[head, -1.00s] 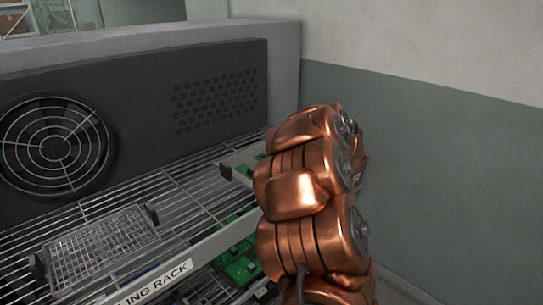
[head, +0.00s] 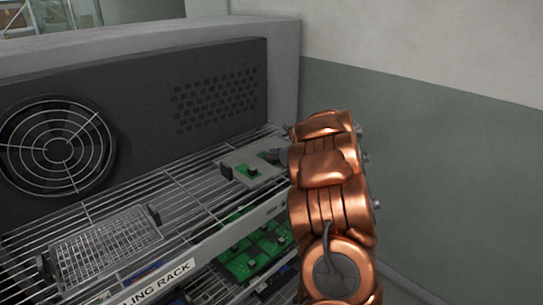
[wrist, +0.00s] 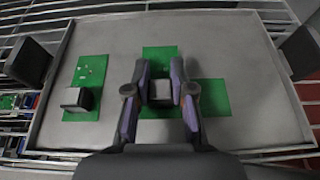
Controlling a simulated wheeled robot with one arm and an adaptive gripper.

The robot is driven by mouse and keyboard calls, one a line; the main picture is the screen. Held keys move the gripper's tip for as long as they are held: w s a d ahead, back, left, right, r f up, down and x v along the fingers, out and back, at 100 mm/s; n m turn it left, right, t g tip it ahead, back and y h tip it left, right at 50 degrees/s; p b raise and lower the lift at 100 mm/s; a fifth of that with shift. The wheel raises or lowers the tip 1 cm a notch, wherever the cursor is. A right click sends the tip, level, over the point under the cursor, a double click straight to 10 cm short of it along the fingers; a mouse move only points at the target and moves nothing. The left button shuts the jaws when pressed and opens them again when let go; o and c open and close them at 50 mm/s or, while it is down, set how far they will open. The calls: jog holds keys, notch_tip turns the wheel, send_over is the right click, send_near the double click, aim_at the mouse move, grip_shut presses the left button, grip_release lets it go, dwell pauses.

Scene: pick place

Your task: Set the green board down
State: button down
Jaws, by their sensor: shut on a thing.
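My gripper (wrist: 160,92) is shut on the pale block on top of a green board (wrist: 160,53), in the middle of the wrist view. This board is over a grey metal tray (wrist: 115,40); I cannot tell whether it touches the tray. Another green board (wrist: 90,70) with a grey block lies on the tray at the left. More green (wrist: 214,97) shows to the right of my fingers, partly hidden by them. In the head view the tray (head: 233,160) is on the upper rack, and my copper arm hides most of my gripper and the tray's right part.
The wire cooling rack (head: 190,190) has a front label strip (head: 155,282). A mesh basket (head: 105,250) stands at its left. A lower level holds several green boards (head: 255,250). A dark fan panel (head: 150,110) stands behind, and a wall (head: 430,150) is at the right.

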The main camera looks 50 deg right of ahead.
jog(key=shift+f, duration=0.5)
jog(key=shift+f, duration=0.15)
jog(key=c, duration=1)
grip_release()
jog(key=shift+r, duration=0.25)
jog(key=shift+s, duration=0.2)
jog(key=b+v, duration=0.3)
jog(key=v, duration=0.8)
jog(key=shift+s, duration=0.3)
jog(key=shift+r, duration=0.1)
